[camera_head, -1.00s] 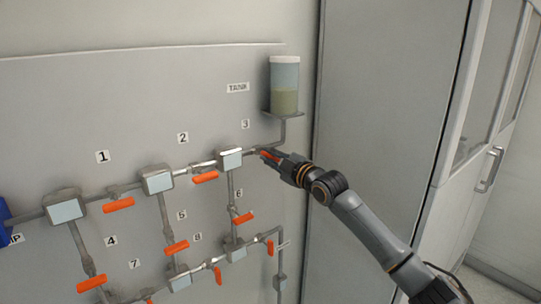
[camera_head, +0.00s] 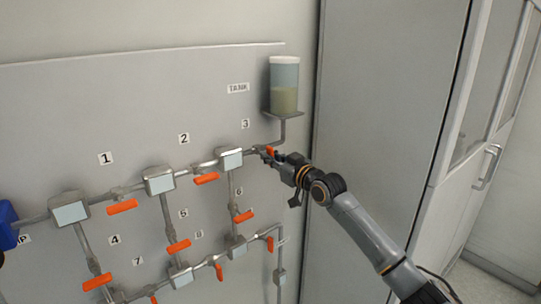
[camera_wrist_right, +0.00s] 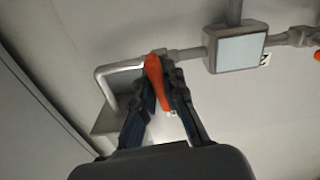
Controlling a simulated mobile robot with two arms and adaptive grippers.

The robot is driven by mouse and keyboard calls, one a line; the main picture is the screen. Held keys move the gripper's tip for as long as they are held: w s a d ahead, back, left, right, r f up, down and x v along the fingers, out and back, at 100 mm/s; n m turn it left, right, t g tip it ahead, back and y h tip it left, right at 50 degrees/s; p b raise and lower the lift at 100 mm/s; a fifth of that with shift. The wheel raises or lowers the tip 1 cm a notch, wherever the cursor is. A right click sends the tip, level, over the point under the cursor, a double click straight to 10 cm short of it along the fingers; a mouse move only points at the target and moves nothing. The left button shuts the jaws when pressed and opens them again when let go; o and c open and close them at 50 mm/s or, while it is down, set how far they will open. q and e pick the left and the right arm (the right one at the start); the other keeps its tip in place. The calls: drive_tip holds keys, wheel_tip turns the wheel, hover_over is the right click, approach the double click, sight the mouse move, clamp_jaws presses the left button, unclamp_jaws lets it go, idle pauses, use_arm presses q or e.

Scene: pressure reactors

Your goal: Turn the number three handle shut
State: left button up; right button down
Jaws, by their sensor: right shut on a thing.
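The number three handle (camera_head: 270,151) is an orange lever on the pipe right of the box under the label 3 (camera_head: 245,124). My right gripper (camera_head: 274,157) is at this handle, its arm reaching in from the lower right. In the right wrist view the orange handle (camera_wrist_right: 154,78) stands between the two fingers of my right gripper (camera_wrist_right: 159,95), which are closed on it. There the handle sits crosswise to the pipe, pointing toward my wrist. The fingers partly hide it in the head view. My left gripper is not in view.
The tank (camera_head: 284,85) stands on a bracket above the handle. Other orange handles, such as one under label 2 (camera_head: 206,179), sit on the pipes to the left and below. A grey cabinet (camera_head: 385,120) stands close on the right.

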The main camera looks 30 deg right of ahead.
drive_tip(key=shift+m, duration=0.5)
drive_tip(key=c, duration=1.4)
unclamp_jaws()
drive_tip(key=s, duration=0.8)
drive_tip(key=s+d, duration=0.1)
drive_tip(key=s, duration=0.3)
